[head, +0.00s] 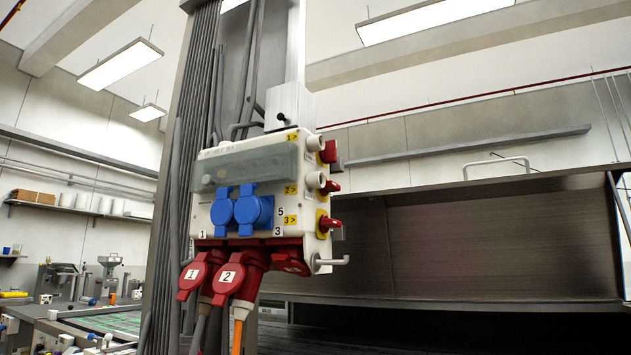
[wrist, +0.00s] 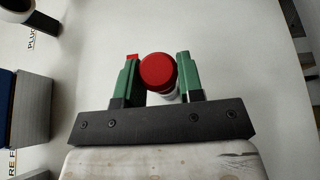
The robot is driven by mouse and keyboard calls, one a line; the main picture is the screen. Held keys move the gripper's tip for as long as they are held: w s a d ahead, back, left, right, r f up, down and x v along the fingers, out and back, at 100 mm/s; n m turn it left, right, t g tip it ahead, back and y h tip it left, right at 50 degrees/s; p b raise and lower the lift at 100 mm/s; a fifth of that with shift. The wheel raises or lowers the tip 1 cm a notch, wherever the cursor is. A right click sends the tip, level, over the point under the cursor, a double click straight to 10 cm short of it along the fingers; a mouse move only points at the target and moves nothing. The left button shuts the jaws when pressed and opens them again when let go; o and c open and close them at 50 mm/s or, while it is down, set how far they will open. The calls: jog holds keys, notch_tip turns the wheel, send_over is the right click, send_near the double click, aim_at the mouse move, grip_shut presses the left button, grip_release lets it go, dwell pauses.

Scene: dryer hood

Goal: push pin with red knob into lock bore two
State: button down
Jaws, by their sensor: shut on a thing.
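In the wrist view my gripper (wrist: 158,66) has green fingers on a dark bar. They are shut on the round red knob (wrist: 157,73), which faces the camera between them. A white part shows just below the knob; the rest of the pin is hidden behind it. A pale flat surface lies behind. In the head view a white socket box (head: 262,165) hangs on the column. Its right side carries red fittings beside yellow labels 1, 2 and 3, with a red piece (head: 330,187) by label 2. I cannot make out the bore itself, and my gripper is not discernible there.
Two blue sockets (head: 240,210) are on the box front, and red plugs marked 1 and 2 (head: 229,278) hang below. A large metal hood (head: 490,240) stands to the right.

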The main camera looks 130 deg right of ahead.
jog(key=shift+s, duration=0.1)
jog(key=s, duration=0.1)
jog(key=s+d, duration=0.1)
jog(key=s, duration=0.1)
jog(key=shift+d, duration=0.15)
dwell(0.5)
jog(key=shift+s, duration=0.15)
jog(key=s+a, duration=0.3)
jog(key=s, duration=0.4)
jog(key=shift+s+a, duration=0.25)
jog(key=shift+s, duration=0.15)
dwell(0.4)
